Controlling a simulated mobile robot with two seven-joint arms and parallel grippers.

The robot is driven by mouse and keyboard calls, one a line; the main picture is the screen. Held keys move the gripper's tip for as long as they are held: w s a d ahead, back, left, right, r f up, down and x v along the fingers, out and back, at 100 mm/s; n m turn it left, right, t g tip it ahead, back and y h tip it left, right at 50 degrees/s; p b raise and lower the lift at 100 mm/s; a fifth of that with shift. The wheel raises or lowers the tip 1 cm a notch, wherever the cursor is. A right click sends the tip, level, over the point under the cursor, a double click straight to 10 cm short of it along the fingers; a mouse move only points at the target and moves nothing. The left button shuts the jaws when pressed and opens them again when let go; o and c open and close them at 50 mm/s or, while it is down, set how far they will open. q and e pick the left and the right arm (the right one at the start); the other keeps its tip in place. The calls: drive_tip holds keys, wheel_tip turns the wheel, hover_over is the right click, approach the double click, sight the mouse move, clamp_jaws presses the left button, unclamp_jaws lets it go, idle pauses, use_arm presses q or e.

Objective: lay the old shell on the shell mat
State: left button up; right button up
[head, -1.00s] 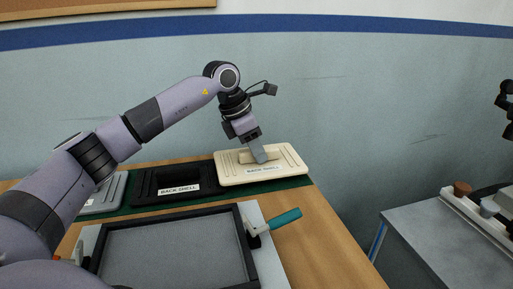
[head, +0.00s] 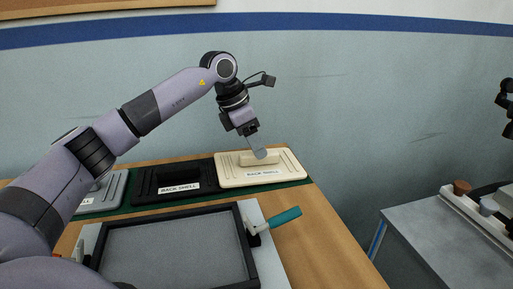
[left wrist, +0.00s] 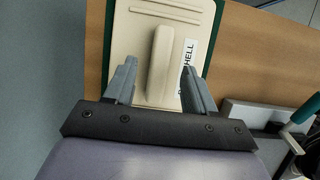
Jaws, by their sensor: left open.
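A cream shell (head: 232,177) labelled "BACK SHELL" lies flat on the right end of the green mat (head: 300,182), with a raised bar handle (head: 246,160) on top. In the left wrist view the handle (left wrist: 160,62) shows between and beyond the fingertips. My left gripper (head: 260,153) is open and empty just above the handle; the wrist view shows its two fingers (left wrist: 158,85) apart. A black shell (head: 152,192), also labelled "BACK SHELL", lies beside the cream one on the left. My right gripper does not show clearly.
A grey piece (head: 103,199) lies at the mat's left end, partly hidden by my arm. A black-framed grey panel (head: 175,250) is in front, with a teal-handled clamp (head: 286,217) at its right. A grey side table (head: 430,225) stands at the right.

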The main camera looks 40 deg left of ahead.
use_arm(q)
drive_tip(key=v, duration=1)
drive_tip(key=shift+s+r, duration=0.15)
drive_tip(key=shift+r, duration=0.15)
